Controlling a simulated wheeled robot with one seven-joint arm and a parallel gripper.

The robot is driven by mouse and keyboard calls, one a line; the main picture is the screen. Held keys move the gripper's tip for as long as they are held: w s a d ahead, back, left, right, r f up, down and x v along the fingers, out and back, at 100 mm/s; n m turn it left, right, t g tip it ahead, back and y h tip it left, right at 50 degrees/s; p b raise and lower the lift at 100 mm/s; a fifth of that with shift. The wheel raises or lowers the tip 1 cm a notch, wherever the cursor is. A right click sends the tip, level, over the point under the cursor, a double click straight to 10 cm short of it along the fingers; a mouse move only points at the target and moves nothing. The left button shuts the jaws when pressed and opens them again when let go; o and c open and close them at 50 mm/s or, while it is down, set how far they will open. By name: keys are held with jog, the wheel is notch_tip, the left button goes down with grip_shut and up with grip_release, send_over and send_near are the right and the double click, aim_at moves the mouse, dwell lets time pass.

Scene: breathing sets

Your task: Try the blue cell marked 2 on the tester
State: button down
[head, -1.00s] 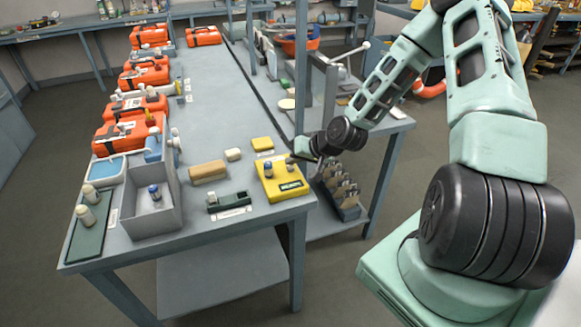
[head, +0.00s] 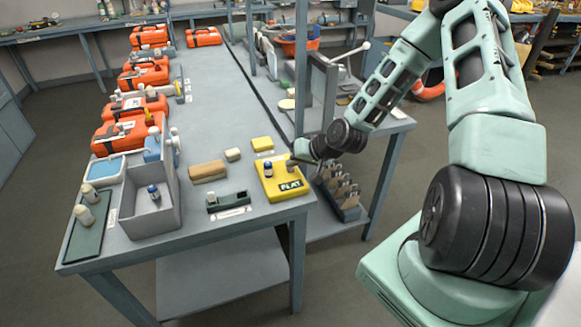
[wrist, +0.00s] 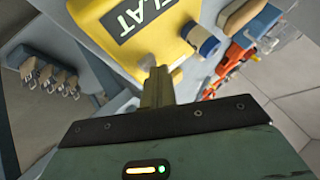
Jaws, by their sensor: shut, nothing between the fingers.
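The yellow tester (head: 272,190) lies near the right front edge of the table. Its display (head: 290,185) reads FLAT; the display also shows in the wrist view (wrist: 138,14). A blue cell with a pale end (head: 268,170) stands upright on the tester; it also shows in the wrist view (wrist: 204,41). No number on it is legible. My gripper (head: 293,163) is shut and empty at the tester's right side. In the wrist view its fingertips (wrist: 157,72) are close to a pale knob (wrist: 147,61) on the tester; whether they touch cannot be told.
A grey bin (head: 172,203) at the left front holds another blue cell (head: 153,191). A dark green holder (head: 228,202), a tan block (head: 208,171) and a yellow block (head: 262,144) lie around the tester. Orange cases (head: 125,133) line the left edge. A post stands behind my gripper.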

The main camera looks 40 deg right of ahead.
aim_at(294, 169)
jog(key=shift+r, duration=0.15)
jog(key=shift+r+p, duration=0.8)
notch_tip(294, 169, up, 5)
jog(key=p, duration=0.4)
dwell(0.8)
